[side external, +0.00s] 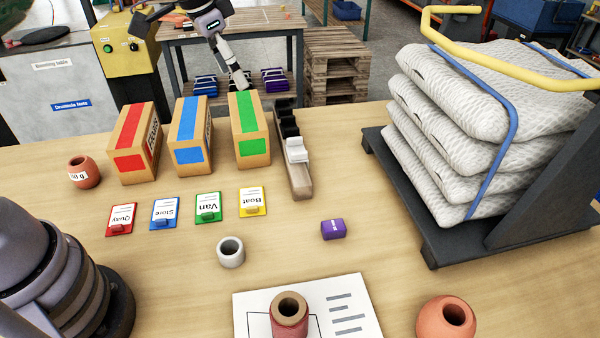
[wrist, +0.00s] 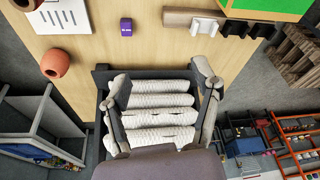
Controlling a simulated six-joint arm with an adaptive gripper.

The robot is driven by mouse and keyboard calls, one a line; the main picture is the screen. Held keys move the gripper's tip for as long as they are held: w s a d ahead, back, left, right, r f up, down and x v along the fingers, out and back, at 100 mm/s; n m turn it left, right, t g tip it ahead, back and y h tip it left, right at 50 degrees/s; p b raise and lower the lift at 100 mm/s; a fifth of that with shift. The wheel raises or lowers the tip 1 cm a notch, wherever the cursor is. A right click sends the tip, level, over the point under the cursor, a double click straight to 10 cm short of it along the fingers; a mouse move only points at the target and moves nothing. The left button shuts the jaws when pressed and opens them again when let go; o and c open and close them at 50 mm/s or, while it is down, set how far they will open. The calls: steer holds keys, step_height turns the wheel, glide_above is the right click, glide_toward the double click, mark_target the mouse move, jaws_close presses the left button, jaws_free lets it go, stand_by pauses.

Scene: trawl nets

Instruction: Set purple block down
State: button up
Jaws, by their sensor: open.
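The purple block (side external: 333,229) rests on the wooden table right of the yellow card, in front of the dark-and-white strip and left of the stacked nets. It also shows small near the top of the wrist view (wrist: 126,28). My gripper (wrist: 163,85) is open and empty, with its two fingers spread wide over the view of the white net stack. In the side view my gripper is raised at the top, behind the boxes and well apart from the purple block.
Red, blue and green striped boxes (side external: 248,130) stand at the back, with several coloured cards (side external: 208,207) before them. The nets (side external: 440,110) fill the right.

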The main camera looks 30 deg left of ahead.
steer(key=s+a+r+n, duration=0.1)
steer(key=s+a+r, duration=0.1)
steer(key=s+a, duration=0.2)
steer(key=s+a+r+n+t, duration=0.1)
steer(key=s+a+r+n, duration=0.1)
steer(key=s, duration=0.8)
steer(key=s+a+r+n+t+y, duration=0.1)
steer(key=s+a+r+n, duration=0.1)
steer(key=s+a, duration=0.3)
steer(key=s, duration=0.2)
steer(key=shift+s+a+r, duration=0.15)
steer(key=shift+s+a, duration=0.2)
